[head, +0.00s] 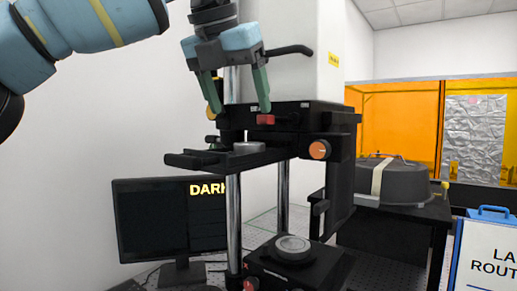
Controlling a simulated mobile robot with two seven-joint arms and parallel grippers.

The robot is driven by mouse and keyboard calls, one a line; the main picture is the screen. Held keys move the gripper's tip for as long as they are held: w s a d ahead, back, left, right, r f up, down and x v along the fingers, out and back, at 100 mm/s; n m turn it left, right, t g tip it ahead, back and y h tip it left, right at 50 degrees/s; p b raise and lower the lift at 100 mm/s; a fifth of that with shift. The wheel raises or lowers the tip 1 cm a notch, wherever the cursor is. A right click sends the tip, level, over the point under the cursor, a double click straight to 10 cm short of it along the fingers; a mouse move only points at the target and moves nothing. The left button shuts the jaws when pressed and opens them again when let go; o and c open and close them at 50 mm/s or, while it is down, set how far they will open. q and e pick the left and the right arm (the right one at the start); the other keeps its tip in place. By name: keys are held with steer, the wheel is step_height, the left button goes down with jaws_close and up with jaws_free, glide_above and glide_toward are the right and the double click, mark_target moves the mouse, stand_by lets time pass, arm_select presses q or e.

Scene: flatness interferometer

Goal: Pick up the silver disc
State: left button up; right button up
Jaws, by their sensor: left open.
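A small silver disc (249,147) lies on the black stage (190,160) that juts out from the interferometer. A thin upright pin shows at its left edge. My left gripper (240,111) is above the disc, pointing down, with its two green fingers spread apart and nothing between them. A gap shows between the fingertips and the disc. A wider round grey piece (292,246) sits on the lower black base. My right gripper is not in view.
The interferometer column (290,60) stands close behind the gripper, with a red knob (265,119) and an orange knob (319,149). A monitor (150,220) stands below left. A dark round covered unit (400,178) sits on a black table at right.

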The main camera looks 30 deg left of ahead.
mark_target(249, 143)
arm_select(q)
steer(key=shift+s+f, duration=0.1)
steer(key=shift+s, duration=0.2)
steer(key=shift+x, duration=0.95)
steer(key=shift+w+f+b, duration=0.1)
steer(key=shift+w+b, duration=0.1)
steer(key=shift+b, duration=0.1)
steer(key=shift+x, duration=2.55)
steer(key=shift+d, duration=0.1)
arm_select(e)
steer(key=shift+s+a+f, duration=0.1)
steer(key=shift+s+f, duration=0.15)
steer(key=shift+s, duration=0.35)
arm_select(q)
steer(key=shift+c, duration=0.2)
steer(key=c, duration=1)
steer(key=shift+c, duration=0.2)
